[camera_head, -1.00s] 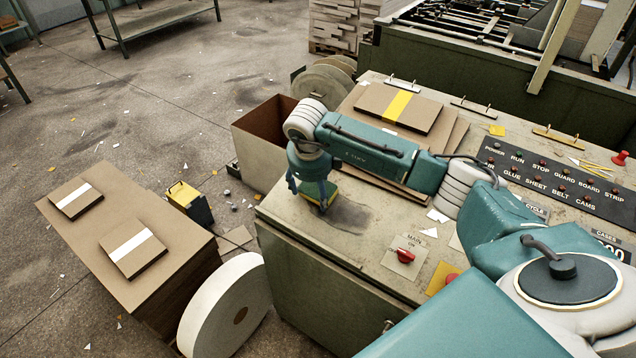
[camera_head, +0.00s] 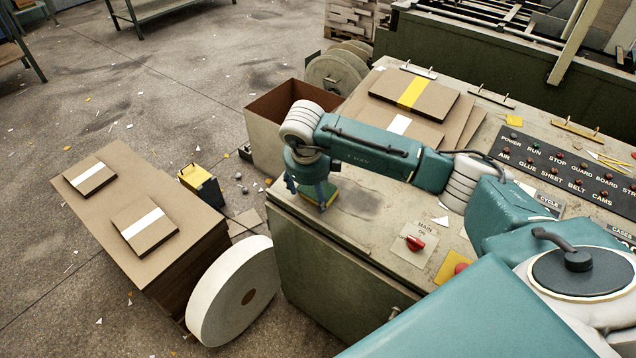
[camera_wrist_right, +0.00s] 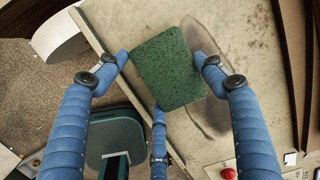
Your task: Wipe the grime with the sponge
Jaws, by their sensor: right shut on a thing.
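My right gripper (camera_head: 316,192) is shut on the sponge (camera_head: 331,191), low over the near left corner of the machine's cabinet top. In the right wrist view the sponge (camera_wrist_right: 168,66) shows a dark green face between the fingers. The grime (camera_head: 362,204) is a grey smear on the cabinet top, just right of the sponge. Whether the sponge touches the top is hard to tell. My left gripper is out of view.
The cabinet top (camera_head: 385,205) carries a red main switch (camera_head: 414,243), a control panel (camera_head: 570,168) and greyboard sheets (camera_head: 465,120). An open carton (camera_head: 270,125) stands behind the corner. A white roll (camera_head: 233,292) and a board stack (camera_head: 105,215) stand left of the cabinet.

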